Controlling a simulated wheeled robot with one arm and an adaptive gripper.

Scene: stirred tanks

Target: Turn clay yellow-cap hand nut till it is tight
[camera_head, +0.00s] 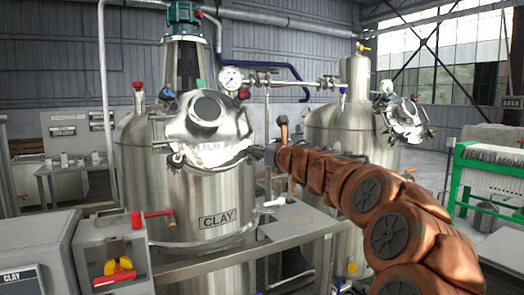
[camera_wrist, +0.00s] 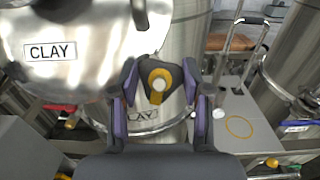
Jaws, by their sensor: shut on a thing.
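The clay tank (camera_head: 190,200) is a steel vessel with a CLAY plate (camera_head: 221,220) on its front; its body also shows in the wrist view (camera_wrist: 175,125). Its pale lid (camera_wrist: 90,60) carries another CLAY label (camera_wrist: 50,51) in the wrist view. The yellow-cap hand nut (camera_wrist: 159,81), dark with a yellow ring around a pale centre, sits at the lid's edge. My gripper (camera_wrist: 160,84) is shut on it, one purple-padded finger on each side. In the head view my arm reaches to the right side of the tank's rim, and the nut cannot be made out there.
A second steel tank (camera_head: 338,130) stands behind to the right. Control boxes (camera_head: 108,250) with red and yellow handles stand at left. A green rack (camera_head: 490,165) is at far right.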

